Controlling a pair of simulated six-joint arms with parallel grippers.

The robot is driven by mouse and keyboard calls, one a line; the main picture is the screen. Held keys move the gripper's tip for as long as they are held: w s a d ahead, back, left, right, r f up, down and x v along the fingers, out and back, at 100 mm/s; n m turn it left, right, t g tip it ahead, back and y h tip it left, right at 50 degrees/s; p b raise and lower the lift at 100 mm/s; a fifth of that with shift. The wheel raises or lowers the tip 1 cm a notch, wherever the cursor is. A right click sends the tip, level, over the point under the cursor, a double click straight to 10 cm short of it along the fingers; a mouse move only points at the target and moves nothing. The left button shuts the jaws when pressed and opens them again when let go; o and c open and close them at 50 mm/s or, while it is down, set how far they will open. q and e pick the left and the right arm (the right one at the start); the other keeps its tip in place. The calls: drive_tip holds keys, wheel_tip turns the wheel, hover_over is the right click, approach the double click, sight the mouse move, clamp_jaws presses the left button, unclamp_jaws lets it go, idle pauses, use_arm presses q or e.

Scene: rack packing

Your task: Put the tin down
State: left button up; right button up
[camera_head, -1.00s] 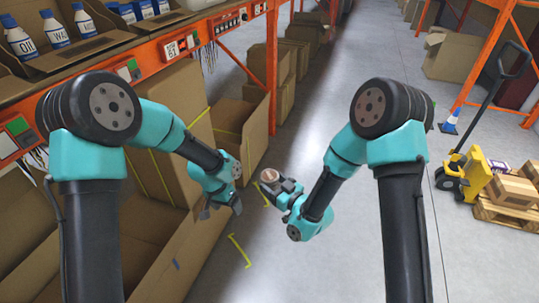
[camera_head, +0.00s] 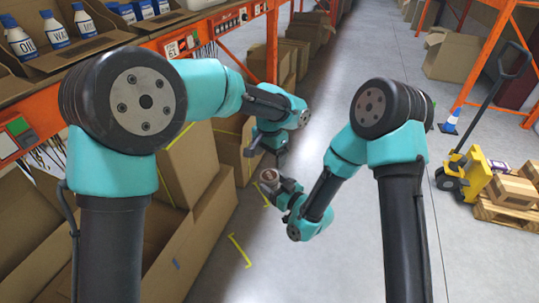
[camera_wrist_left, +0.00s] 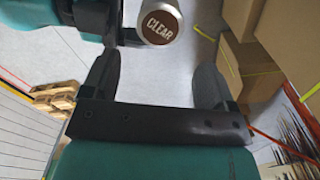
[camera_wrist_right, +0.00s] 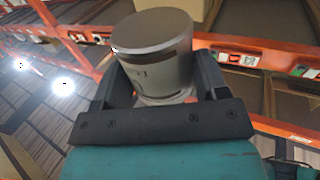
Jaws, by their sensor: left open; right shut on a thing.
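The tin (camera_head: 268,177) is a small grey metal cylinder with a brown lid. In the left wrist view the tin (camera_wrist_left: 160,24) shows its round top marked "CLEAR". My right gripper (camera_head: 279,186) is shut on the tin and holds it up in the aisle. In the right wrist view the tin (camera_wrist_right: 160,55) stands between the fingers, its lower part partly hidden by them. My left gripper (camera_head: 267,153) is open and empty, just beyond and above the tin in the head view. In the left wrist view the tin lies beyond the spread fingertips (camera_wrist_left: 158,65), apart from them.
An orange rack shelf (camera_head: 175,45) with bottles in cartons runs along the left. Open cardboard boxes (camera_head: 185,255) stand below it. Yellow tape marks (camera_head: 240,252) lie on the floor. A yellow pallet jack (camera_head: 462,175) and a loaded pallet (camera_head: 510,208) are at right. The middle floor is clear.

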sight(270, 182)
use_arm(q)
drive_tip(key=shift+f, duration=0.15)
wheel_tip(270, 182, down, 12)
drive_tip(key=shift+r, duration=0.1)
idle(0.6)
drive_tip(key=shift+c, duration=0.4)
drive_tip(key=c, duration=0.6)
drive_tip(key=shift+c, duration=0.6)
use_arm(e)
drive_tip(key=o, duration=1.1)
drive_tip(key=shift+c, duration=0.2)
